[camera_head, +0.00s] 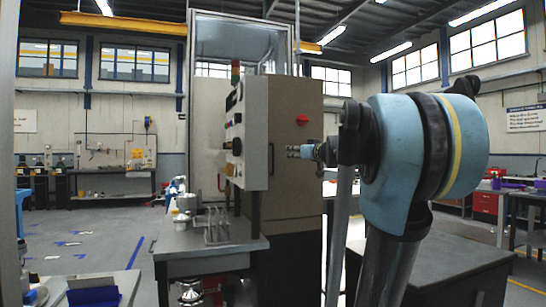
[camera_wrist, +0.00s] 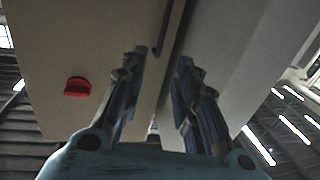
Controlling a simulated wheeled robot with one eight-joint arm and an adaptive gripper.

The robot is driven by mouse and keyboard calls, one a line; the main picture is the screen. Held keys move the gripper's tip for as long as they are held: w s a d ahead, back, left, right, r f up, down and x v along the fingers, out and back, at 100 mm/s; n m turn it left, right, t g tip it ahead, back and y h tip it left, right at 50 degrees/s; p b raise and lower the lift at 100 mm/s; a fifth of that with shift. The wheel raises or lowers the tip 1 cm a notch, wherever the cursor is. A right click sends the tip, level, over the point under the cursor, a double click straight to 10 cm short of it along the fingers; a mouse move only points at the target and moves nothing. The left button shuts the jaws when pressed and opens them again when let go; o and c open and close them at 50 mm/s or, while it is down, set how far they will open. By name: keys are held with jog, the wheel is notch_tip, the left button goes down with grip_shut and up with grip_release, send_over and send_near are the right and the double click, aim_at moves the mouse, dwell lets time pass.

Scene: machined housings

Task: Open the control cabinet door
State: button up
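The control cabinet (camera_head: 296,205) is a tall brown-grey box in the middle of the head view. Its door looks closed. A thin dark vertical handle (camera_head: 271,159) runs along the door's left edge, and a red knob (camera_head: 302,120) sits higher up. My gripper (camera_head: 292,152) is in front of the door, just right of the handle in the head view. In the wrist view, my gripper (camera_wrist: 163,58) is open, its fingers apart. The dark handle (camera_wrist: 172,28) reaches into the gap between the fingertips. I cannot tell whether they touch it. The red knob (camera_wrist: 77,87) shows at left.
A grey control panel box (camera_head: 256,130) juts out left of the door. A metal workbench (camera_head: 210,245) with small parts stands below it. A dark table (camera_head: 440,262) stands at right. Open floor (camera_head: 80,245) lies at left.

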jog(key=x, duration=1.7)
jog(key=shift+s+f, duration=0.1)
grip_shut()
